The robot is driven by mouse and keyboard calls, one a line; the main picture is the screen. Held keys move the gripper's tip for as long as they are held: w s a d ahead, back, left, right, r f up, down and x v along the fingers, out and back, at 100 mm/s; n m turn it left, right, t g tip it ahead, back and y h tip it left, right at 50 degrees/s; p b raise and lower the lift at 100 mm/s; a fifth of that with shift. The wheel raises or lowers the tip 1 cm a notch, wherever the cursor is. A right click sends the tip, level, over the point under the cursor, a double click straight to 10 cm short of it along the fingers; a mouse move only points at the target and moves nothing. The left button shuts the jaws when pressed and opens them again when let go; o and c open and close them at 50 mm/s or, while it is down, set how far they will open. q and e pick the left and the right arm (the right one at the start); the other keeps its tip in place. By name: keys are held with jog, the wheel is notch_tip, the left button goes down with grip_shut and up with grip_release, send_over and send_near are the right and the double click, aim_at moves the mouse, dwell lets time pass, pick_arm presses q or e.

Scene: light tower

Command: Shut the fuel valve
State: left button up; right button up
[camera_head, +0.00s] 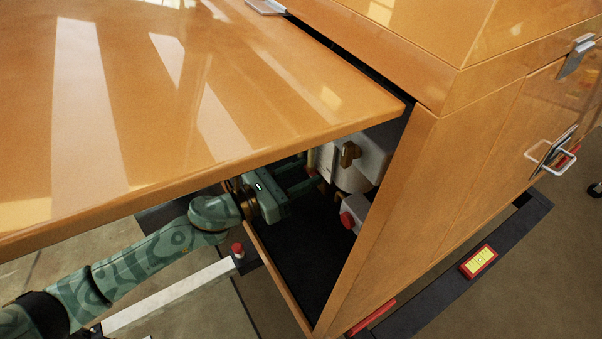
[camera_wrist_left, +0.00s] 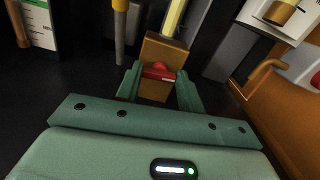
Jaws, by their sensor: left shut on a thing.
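My left gripper (camera_head: 312,172) reaches under the raised orange panel into the dark cabinet. In the left wrist view its two green fingers (camera_wrist_left: 160,82) stand on either side of a brass-coloured block with a red piece, which looks like the fuel valve (camera_wrist_left: 160,71). The fingers are shut on it. A pale yellow pipe (camera_wrist_left: 174,17) rises behind the block. The valve is hidden from the head view by the panel and my gripper. Which way the valve is turned cannot be told. My right gripper is not in view.
The orange panel (camera_head: 200,100) hangs over my left arm. The cabinet's side wall (camera_head: 375,225) stands close on the right. Inside are a white unit with a brass knob (camera_head: 349,154) and a red knob (camera_head: 347,220). A post (camera_wrist_left: 119,35) stands left of the valve.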

pick_arm(q)
jog(key=n+p, duration=0.1)
jog(key=n, duration=0.2)
jog(key=shift+r+n+p, duration=0.1)
jog(key=shift+n+p, duration=0.2)
jog(key=shift+w+n+p, duration=0.1)
jog(key=shift+n+p, duration=0.3)
jog(key=shift+n, duration=0.7)
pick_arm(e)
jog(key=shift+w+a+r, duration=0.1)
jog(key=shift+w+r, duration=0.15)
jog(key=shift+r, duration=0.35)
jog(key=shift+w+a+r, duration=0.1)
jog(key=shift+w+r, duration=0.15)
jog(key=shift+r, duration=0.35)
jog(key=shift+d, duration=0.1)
pick_arm(q)
jog(key=shift+a, duration=0.1)
jog(key=o, duration=1)
jog(key=p+v, duration=0.1)
jog(key=v, duration=1.5)
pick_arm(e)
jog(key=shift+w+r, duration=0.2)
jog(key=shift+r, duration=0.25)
pick_arm(q)
jog(key=shift+a, duration=0.15)
